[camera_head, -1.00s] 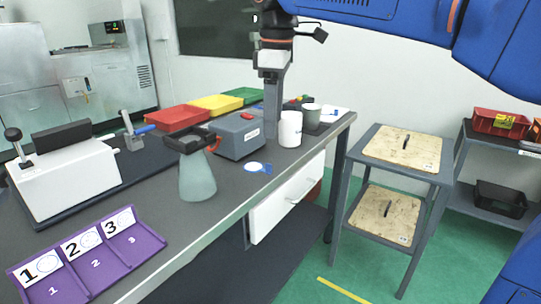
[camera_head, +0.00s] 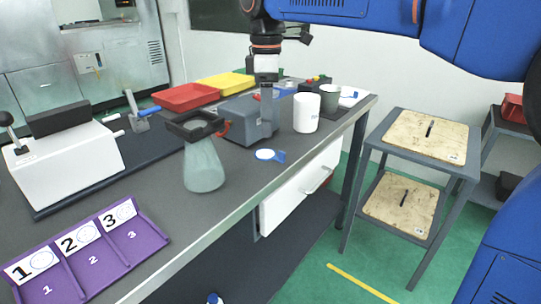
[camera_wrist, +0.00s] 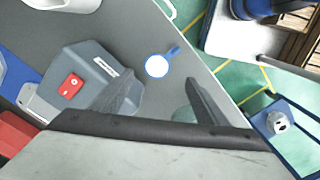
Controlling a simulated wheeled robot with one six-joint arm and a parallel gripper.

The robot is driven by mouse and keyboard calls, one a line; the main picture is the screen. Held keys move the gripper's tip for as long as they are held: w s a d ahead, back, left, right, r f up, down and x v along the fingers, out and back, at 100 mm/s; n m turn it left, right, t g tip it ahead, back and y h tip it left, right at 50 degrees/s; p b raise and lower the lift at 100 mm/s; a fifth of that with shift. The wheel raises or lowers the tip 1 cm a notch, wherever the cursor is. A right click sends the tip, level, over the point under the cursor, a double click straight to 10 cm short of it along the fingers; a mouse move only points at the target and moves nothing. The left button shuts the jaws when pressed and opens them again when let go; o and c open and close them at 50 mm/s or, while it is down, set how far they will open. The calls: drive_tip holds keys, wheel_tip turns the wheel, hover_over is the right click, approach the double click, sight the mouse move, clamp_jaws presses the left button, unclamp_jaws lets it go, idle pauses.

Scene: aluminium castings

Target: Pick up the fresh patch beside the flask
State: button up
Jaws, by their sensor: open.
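The fresh patch (camera_head: 265,155) is a small white disc with a blue rim and a blue tab. It lies flat on the grey bench, right of the flask and close to the front edge. In the wrist view the patch (camera_wrist: 157,66) is fully visible above the centre. The flask (camera_head: 203,168) is cloudy glass, conical and upright, with a dark square collar at its top. My gripper (camera_head: 268,120) points down, open and empty, above and behind the patch in the head view. It overlaps the grey box there, so its exact height is unclear.
The grey box (camera_head: 240,118) stands behind the patch. A purple numbered tray (camera_head: 95,262) and a white press (camera_head: 70,165) are at left. Bare bench surrounds the patch's front side.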

sight(267, 153)
drive_tip(key=shift+w+f, duration=0.15)
drive_tip(key=shift+f, duration=1.9)
drive_tip(key=shift+w+f, duration=0.15)
drive_tip(key=shift+f, duration=1.85)
drive_tip(key=c, duration=1.1)
